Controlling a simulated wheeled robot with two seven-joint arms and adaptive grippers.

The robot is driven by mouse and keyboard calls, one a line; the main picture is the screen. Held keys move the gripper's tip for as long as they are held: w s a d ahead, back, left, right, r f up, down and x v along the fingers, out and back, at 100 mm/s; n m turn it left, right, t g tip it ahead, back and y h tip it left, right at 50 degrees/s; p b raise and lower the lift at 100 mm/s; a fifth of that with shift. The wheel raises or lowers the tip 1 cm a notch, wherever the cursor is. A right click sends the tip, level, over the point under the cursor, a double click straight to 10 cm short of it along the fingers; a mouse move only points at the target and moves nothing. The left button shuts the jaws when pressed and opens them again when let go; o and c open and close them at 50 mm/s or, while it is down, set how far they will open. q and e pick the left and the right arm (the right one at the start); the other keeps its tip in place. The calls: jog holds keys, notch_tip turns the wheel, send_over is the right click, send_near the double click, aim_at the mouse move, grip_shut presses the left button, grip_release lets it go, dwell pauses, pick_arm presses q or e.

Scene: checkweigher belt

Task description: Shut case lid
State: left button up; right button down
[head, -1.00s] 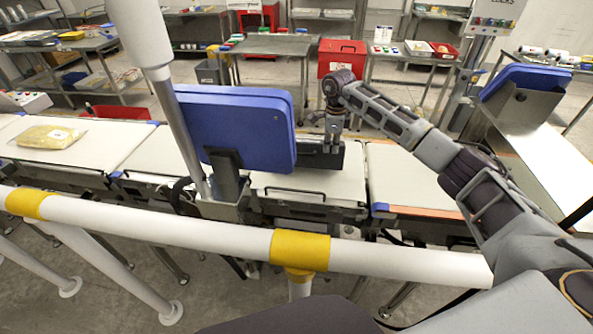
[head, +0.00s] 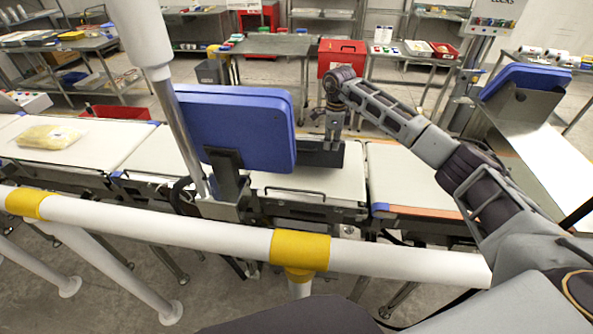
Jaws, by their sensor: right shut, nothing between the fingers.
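A dark grey case (head: 322,158) sits on the white weigh belt, partly hidden behind the back of the blue display panel. My right gripper (head: 333,146) is shut and empty. It points down at the case, in front of or over its top edge; I cannot tell whether it touches. The case is small in view and partly covered, so how far its lid is open is unclear. My left gripper is not in view.
The blue display panel (head: 240,128) stands on a bracket close to the case's left. A white guard rail (head: 170,232) with yellow bands crosses in front. A yellowish packet (head: 48,136) lies on the left belt. The right belt (head: 400,170) is clear.

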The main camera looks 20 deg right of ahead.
jog(key=shift+w+d+r, duration=0.1)
jog(key=shift+w+d, duration=0.25)
jog(key=shift+w, duration=0.3)
jog(key=shift+w+d+r, duration=0.1)
jog(key=shift+w+d, duration=0.2)
jog(key=shift+w, duration=0.35)
jog(key=shift+w+d+b, duration=0.3)
jog(key=shift+w+b, duration=0.1)
jog(key=shift+w, duration=0.35)
dwell(0.4)
notch_tip(320, 180, up, 8)
jog(key=p, duration=0.5)
dwell(0.7)
dwell(0.5)
